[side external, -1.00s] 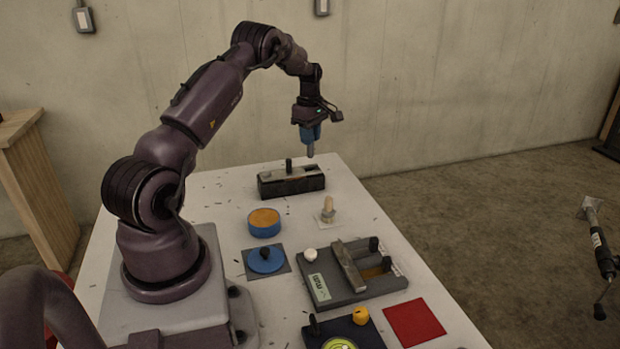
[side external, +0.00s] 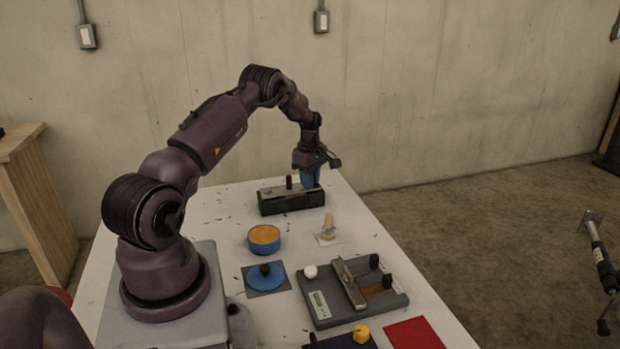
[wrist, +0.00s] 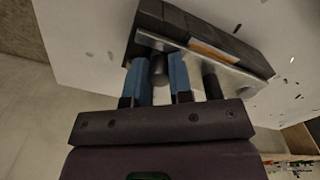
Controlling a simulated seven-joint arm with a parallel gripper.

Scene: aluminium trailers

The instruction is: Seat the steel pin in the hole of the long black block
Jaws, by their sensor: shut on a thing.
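The long black block (side external: 282,207) lies at the far end of the white table, with a metal plate on top. A dark peg (side external: 289,182) stands up from it near the middle. My gripper (side external: 310,183) is low over the right end of the block, blue fingers pointing down. In the wrist view my gripper (wrist: 161,75) is shut on the steel pin (wrist: 158,72), which is between the two blue fingers at the plate's edge area. The pin's lower end and the hole are hidden, so I cannot tell how deep the pin is.
A blue tin with an orange top (side external: 264,240), a blue disc with a black knob (side external: 265,277), a pale peg on a small plate (side external: 328,228), a grey fixture (side external: 345,294) and a red mat (side external: 414,335) stand nearer. Table around the block is mostly clear.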

